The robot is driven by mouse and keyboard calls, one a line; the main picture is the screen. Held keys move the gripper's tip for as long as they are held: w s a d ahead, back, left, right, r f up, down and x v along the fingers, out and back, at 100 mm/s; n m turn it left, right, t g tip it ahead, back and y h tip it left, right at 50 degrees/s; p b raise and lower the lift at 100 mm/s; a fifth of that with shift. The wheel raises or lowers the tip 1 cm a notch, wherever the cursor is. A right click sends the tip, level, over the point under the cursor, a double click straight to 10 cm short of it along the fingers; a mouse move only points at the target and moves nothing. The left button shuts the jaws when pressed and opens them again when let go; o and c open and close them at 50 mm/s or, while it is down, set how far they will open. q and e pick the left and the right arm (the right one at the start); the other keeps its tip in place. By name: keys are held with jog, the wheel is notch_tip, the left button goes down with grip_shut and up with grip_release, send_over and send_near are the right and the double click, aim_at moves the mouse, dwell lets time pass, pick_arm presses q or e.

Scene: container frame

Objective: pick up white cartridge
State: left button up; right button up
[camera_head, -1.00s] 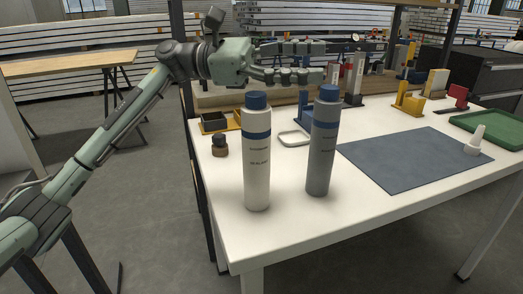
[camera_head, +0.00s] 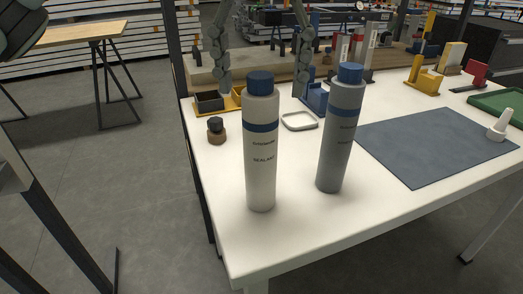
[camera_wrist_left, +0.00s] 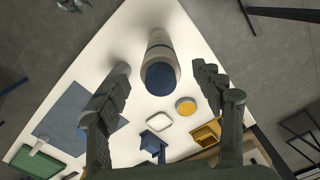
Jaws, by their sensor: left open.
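The white cartridge (camera_head: 260,170) with a blue cap and blue band stands upright near the table's front left corner. In the left wrist view the white cartridge (camera_wrist_left: 158,42) is seen from above, its cap between the fingers. My left gripper (camera_head: 261,88) points down, with its two fingers spread wide behind and above the cartridge in the head view. In the left wrist view the gripper (camera_wrist_left: 160,72) is open and empty, with no visible contact.
A grey cartridge (camera_head: 336,150) stands close on the right. A blue-grey mat (camera_head: 430,150) covers the right side. The table's front edge is clear.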

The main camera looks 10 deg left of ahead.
aim_at(261, 111)
pick_arm(q)
notch_tip(261, 111, down, 5)
jog(key=shift+f, duration=0.15)
jog(key=shift+c, duration=0.6)
grip_shut()
